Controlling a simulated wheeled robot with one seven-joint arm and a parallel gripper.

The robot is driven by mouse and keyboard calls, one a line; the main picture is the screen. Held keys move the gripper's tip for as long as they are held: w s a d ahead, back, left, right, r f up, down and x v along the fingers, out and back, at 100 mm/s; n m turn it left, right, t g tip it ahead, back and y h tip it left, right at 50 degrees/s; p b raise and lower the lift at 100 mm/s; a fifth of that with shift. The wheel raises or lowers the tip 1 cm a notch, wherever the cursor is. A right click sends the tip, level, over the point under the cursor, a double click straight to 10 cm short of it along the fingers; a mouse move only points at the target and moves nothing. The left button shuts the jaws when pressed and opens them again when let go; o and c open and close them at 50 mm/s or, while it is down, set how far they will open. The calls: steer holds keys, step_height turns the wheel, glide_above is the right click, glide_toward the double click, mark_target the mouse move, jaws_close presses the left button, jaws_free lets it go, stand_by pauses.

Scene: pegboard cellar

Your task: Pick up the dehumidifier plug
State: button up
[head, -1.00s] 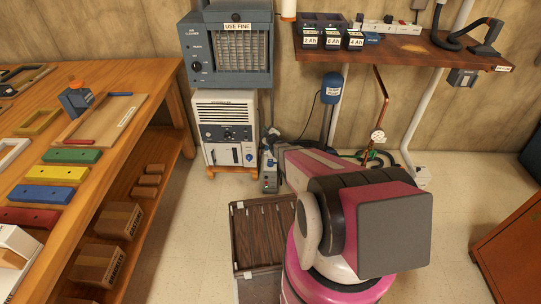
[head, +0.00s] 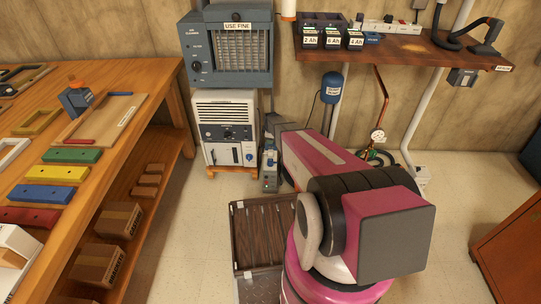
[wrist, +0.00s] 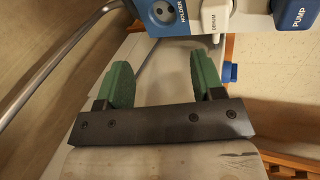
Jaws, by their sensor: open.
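In the wrist view a white plug lettered with "DEHUM" (wrist: 215,18) sits at the top, right of centre, partly cut off by the frame edge. It is on a strip beside a blue socket (wrist: 164,13) marked "HOLDER". My gripper (wrist: 163,72) is open, its two green fingers apart and nothing between them. The plug lies beyond the fingertips, nearest the right finger, and apart from it. In the head view my arm reaches toward the wall beside the white dehumidifier (head: 227,118); my gripper's fingers and the plug cannot be made out there.
A blue plug marked "PUMP" (wrist: 298,14) is right of the white plug. A grey air cleaner (head: 228,50) stands above the dehumidifier. A copper pipe with a gauge (head: 377,136) rises right of my arm. A wooden workbench (head: 150,85) fills the left.

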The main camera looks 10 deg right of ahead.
steer(key=s+a+r+n+g, duration=0.1)
steer(key=s+r+n+g, duration=0.1)
steer(key=s+g, duration=0.15)
glide_above(269, 151)
steer(key=shift+g+y, duration=0.3)
steer(key=shift+g, duration=0.05)
steer(key=f, duration=0.5)
steer(key=shift+w+d, duration=0.1)
steer(key=shift+w, duration=0.1)
steer(key=shift+s+a+f, duration=0.1)
steer(key=shift+f, duration=1.3)
steer(key=shift+s+a+f, duration=0.1)
steer(key=shift+f, duration=1.3)
steer(key=c, duration=1.1)
